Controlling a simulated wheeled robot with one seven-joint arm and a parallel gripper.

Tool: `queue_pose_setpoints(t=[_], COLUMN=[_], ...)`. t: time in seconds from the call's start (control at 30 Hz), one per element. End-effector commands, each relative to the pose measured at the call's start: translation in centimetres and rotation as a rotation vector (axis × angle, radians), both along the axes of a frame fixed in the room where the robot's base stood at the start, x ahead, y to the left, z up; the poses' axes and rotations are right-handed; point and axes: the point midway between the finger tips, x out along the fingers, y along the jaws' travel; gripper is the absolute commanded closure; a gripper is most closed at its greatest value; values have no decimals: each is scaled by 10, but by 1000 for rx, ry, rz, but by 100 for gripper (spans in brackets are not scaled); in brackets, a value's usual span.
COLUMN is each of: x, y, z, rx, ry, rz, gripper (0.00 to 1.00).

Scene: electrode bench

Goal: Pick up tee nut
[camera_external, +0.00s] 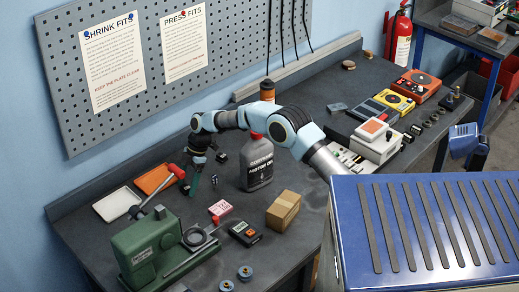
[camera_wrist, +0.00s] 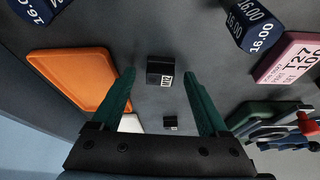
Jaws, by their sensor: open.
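A small black block (camera_wrist: 160,70) with a white label lies on the dark bench, between my fingertips in the wrist view; I take it as the tee nut, but its shape is not certain. In the external view, my gripper (camera_external: 193,187) is beside the orange tray, and the block cannot be made out clearly there.
An orange tray (camera_wrist: 75,75) lies left of the fingers. Dark blue pieces marked 16.00 (camera_wrist: 248,25) and a pink box (camera_wrist: 290,58) lie to the right. A green press (camera_external: 148,250), an oil bottle (camera_external: 257,165) and a cardboard box (camera_external: 283,211) stand on the bench.

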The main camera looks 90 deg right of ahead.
Motion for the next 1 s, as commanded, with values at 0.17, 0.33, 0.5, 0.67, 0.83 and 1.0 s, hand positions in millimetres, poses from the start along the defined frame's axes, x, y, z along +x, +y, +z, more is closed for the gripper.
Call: queue_pose_setpoints(t=[0.17, 0.33, 0.5, 0.67, 0.83, 1.0], x=[0, 0, 0, 0, 0, 0], y=[0, 0, 0, 0, 0, 0], z=[0, 0, 0, 0, 0, 0], rx=[0, 0, 0, 0, 0, 1], ry=[0, 0, 0, 0, 0, -1], rz=[0, 0, 0, 0, 0, 0], gripper=[24, 43, 62, 80, 99, 100])
